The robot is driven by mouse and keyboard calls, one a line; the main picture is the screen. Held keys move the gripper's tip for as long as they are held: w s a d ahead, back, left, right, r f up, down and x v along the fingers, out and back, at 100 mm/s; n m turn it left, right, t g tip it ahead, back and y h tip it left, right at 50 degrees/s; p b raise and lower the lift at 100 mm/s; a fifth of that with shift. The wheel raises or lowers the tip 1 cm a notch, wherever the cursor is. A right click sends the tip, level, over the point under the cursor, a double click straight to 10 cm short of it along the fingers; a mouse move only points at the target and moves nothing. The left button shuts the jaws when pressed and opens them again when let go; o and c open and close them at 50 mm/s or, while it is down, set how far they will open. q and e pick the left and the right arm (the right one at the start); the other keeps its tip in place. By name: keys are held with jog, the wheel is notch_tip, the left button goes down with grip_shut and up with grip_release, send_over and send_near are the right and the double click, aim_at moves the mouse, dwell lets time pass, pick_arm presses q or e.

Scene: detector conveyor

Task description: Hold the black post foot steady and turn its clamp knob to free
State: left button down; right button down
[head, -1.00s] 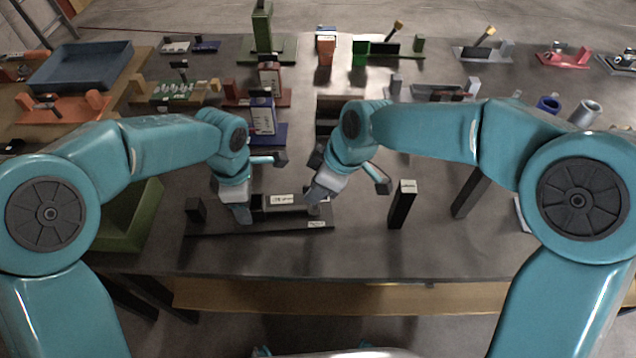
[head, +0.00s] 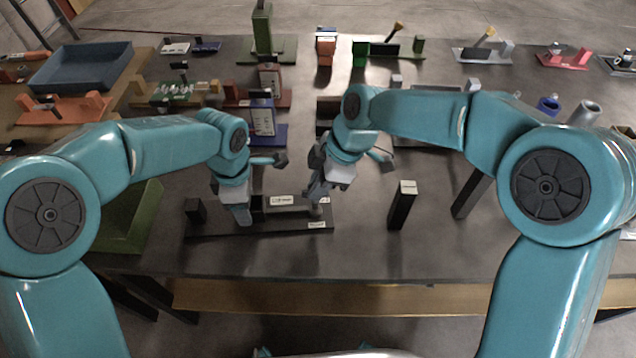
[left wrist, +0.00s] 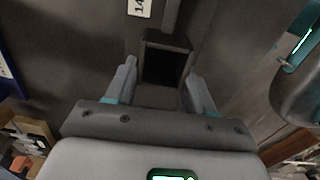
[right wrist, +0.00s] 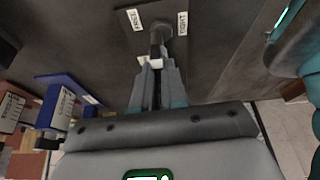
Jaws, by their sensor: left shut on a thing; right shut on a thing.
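The black post foot (head: 270,229) is a long dark base on the near part of the table, with a raised block near its middle and a white label. My left gripper (head: 243,217) is shut on that block; in the left wrist view the dark block (left wrist: 165,62) sits between the fingers (left wrist: 162,88). My right gripper (head: 317,196) is at the base's right end, shut on the clamp knob; in the right wrist view the dark knob (right wrist: 157,45) shows at the fingertips (right wrist: 157,72). Two white labels flank it there. The fingers hide part of the knob.
A separate dark upright post (head: 402,205) with a pale top stands right of the foot. Blue and red fixtures stand behind my left gripper. The table's front edge is close.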

jog(key=c, duration=1.2)
grip_release()
jog(key=v, duration=1.2)
pick_arm(q)
jog(key=shift+c, duration=1.6)
grip_release()
